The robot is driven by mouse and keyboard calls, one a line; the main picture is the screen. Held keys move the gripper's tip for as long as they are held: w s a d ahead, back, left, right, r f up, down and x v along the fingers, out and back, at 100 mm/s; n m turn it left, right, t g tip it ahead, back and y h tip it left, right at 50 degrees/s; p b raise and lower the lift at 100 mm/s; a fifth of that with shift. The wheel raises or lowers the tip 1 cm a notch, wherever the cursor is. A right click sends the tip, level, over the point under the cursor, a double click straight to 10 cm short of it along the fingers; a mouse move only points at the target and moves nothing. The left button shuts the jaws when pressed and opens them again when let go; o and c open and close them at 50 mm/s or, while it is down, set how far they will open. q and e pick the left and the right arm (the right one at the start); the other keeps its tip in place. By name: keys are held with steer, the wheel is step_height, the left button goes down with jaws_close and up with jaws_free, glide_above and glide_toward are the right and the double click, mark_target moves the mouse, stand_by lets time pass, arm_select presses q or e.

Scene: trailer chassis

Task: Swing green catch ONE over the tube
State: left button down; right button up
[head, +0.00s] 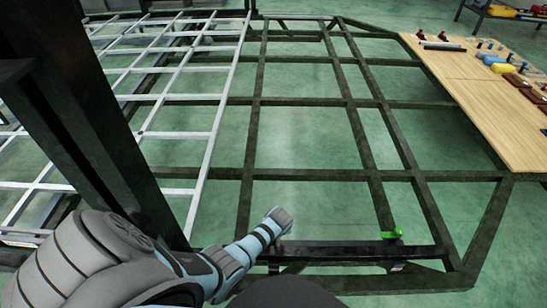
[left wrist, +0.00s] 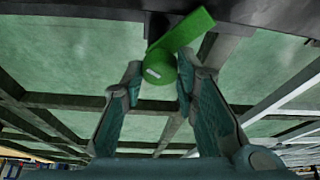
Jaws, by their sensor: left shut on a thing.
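In the left wrist view my left gripper (left wrist: 160,66) is shut on a green catch (left wrist: 180,42). The tips sit on both sides of its rounded lower end, which bears a small white mark. The catch slants up and right to a dark bar (left wrist: 100,6) at the top. In the head view my left arm ends near the left end of a dark tube (head: 335,251); its gripper fingers and the held catch cannot be made out there. Another green piece (head: 392,234) sits on the tube's right part. My right gripper is not in view.
A dark frame of crossing beams (head: 350,102) spans the green floor. A white lattice (head: 163,98) lies on the left, behind a thick dark post (head: 75,120). A wooden table (head: 470,90) with tools and small parts stands at the right.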

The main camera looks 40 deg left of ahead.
arm_select(q)
steer(key=n+g+b, duration=0.1)
steer(key=n, duration=0.2)
steer(key=shift+w+n+y, duration=0.1)
steer(key=shift+n+y, duration=0.2)
steer(key=shift+y, duration=0.1)
steer(key=shift+n+g+y+b, duration=0.3)
steer(key=shift+n+g+b, duration=0.6)
steer(key=shift+n, duration=1)
steer(key=c, duration=1.3)
jaws_free()
steer(key=shift+a, duration=0.1)
steer(key=shift+r, duration=0.1)
steer(key=v, duration=1.2)
